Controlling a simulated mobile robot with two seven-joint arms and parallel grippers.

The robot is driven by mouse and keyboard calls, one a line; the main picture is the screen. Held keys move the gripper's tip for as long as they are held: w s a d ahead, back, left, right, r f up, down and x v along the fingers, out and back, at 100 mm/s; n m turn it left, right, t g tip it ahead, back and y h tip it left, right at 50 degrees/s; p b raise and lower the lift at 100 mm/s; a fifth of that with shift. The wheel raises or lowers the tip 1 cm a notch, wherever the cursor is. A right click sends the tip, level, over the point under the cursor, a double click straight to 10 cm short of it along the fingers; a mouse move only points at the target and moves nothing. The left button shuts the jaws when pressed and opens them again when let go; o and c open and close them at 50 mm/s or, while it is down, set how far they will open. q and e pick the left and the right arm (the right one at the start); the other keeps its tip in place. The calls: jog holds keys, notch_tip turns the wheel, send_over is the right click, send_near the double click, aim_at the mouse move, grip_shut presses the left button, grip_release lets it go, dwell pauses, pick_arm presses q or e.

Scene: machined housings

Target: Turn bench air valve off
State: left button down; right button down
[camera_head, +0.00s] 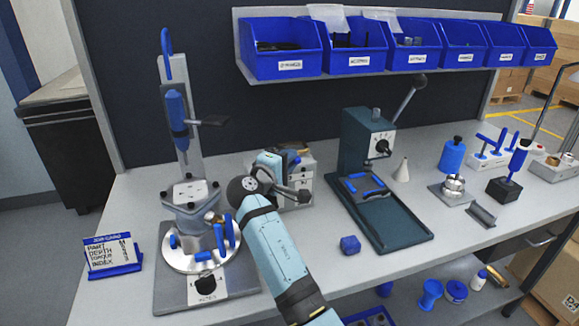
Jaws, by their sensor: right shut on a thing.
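My right arm comes up from the bottom middle, and its right gripper (288,190) is in front of a small grey box (302,176) at the middle of the bench. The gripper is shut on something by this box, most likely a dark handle. My own wrist hides much of the box and the grip, so I cannot tell the handle's angle. I cannot make out a label naming the air valve. My left gripper is not in view.
A press with a round base (182,262) stands left of my arm, close to it. Blue bins (282,66) hang above. Several fixtures fill the bench's right end.

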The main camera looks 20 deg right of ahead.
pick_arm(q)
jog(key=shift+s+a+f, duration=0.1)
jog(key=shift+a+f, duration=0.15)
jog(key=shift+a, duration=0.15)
pick_arm(e)
jog(key=shift+a+g, duration=0.15)
jog(key=shift+g, duration=0.15)
jog(key=c, duration=1.1)
grip_release()
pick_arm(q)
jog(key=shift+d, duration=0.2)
